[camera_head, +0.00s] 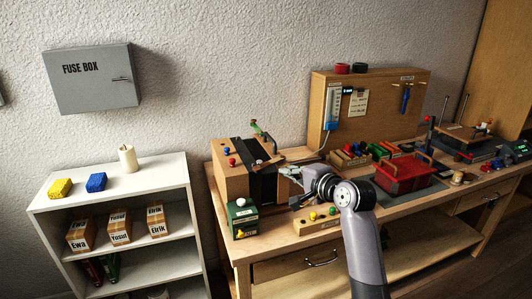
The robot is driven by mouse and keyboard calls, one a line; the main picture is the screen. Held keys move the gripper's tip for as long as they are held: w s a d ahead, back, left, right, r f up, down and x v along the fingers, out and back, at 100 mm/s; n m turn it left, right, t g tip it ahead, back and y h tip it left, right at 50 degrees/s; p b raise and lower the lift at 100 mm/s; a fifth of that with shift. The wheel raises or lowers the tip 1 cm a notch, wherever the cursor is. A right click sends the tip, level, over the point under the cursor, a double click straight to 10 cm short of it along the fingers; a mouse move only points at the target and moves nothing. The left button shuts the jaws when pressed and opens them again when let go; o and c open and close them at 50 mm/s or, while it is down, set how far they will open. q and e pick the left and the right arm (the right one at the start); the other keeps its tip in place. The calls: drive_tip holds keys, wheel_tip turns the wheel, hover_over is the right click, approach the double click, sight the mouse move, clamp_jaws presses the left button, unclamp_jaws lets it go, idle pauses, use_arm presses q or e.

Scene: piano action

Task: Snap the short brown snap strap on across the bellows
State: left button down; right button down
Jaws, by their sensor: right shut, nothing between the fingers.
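The bellows look like the black part (263,186) on the right side of a wooden box (231,182) at the left end of the workbench. A small brown piece (268,163) lies across the top of the black part; it may be the snap strap, but it is too small to tell whether its ends are fastened. My right gripper (284,171) is just right of the black part, near its upper edge. It is shut and holds nothing. I cannot tell whether its tips touch the box. My left gripper is out of view.
A wooden block with coloured knobs (315,222) is below my right wrist. A red tray (404,175) sits further right. A white shelf (110,185) stands left of the bench.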

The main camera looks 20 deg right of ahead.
sight(259, 161)
drive_tip(key=p+x, duration=0.1)
drive_tip(key=x, duration=1.3)
drive_tip(key=shift+a+p, duration=0.15)
drive_tip(key=shift+p, duration=0.25)
drive_tip(key=shift+s, duration=0.1)
